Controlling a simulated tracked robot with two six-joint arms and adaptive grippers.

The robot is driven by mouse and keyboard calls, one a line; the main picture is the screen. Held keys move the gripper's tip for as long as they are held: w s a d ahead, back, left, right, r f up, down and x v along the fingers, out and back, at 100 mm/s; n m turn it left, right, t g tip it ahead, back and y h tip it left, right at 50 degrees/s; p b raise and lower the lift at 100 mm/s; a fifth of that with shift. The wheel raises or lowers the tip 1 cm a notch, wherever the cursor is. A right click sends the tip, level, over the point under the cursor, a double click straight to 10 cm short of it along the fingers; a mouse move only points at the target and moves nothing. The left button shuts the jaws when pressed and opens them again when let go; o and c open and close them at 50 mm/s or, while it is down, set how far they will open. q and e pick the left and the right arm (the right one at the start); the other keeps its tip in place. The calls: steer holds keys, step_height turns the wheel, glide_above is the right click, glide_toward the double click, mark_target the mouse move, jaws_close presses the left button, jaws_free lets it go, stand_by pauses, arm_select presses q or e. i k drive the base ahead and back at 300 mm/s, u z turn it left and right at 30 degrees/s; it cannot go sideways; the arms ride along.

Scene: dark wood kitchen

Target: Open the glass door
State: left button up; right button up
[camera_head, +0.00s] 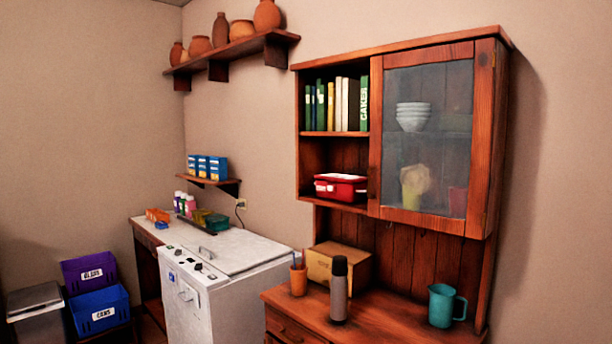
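The glass door (428,140) is on the right half of the wooden wall cabinet (335,48). It has a reddish wood frame around a hazy pane and looks shut. A small dark spot on its left frame strip (375,140) may be a knob, but it is too small to tell. Through the pane I see stacked white bowls (412,116) on the upper shelf and a yellow-green cup (412,188) and a reddish item (458,202) below. Neither of my grippers is in view.
Below the cabinet, the wooden counter (385,322) holds a grey bottle (339,290), a teal jug (446,305), an orange cup (298,279) and a cardboard box (345,267). Open shelves left of the door hold books (337,104) and a red container (341,188). A white appliance (215,290) stands left.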

mark_target(483, 51)
steer(key=u, duration=0.3)
steer(key=i, duration=1.8)
steer(key=z, duration=0.2)
